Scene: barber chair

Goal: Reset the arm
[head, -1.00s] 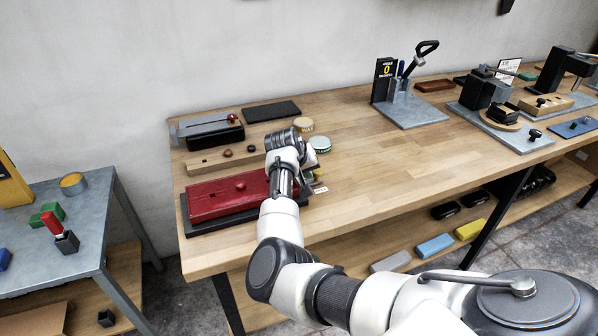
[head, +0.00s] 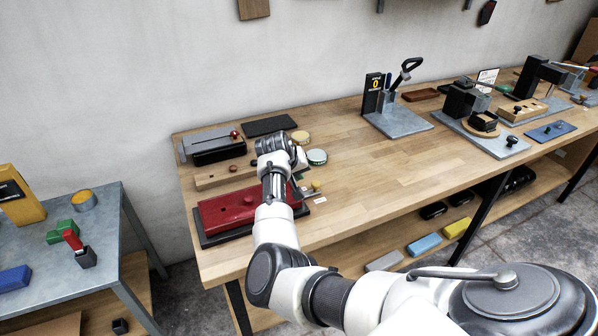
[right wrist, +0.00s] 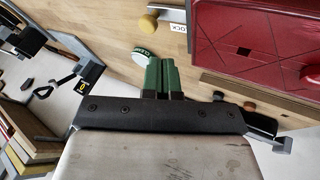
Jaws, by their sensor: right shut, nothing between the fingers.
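The red box (head: 235,208) sits on a dark base on the bench's left part. It also fills the upper right of the right wrist view (right wrist: 255,38), with thin dark lines on its face. A yellow knob (right wrist: 149,22) and a white "LOCK" label (right wrist: 171,22) are beside it. My right arm reaches over the bench beside the red box. The right wrist view shows my right gripper's green fingers (right wrist: 158,76) together and empty, near a green-lidded tin (right wrist: 143,55). In the head view the fingertips are mostly hidden by my wrist. My left gripper is out of view. I cannot tell which arm the task names.
A wooden strip (head: 220,178) and a grey-black tool (head: 215,148) lie behind the red box. A grey stand (head: 398,120) is at the back. The bench middle is clear. A grey side table (head: 90,260) with coloured blocks stands at left.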

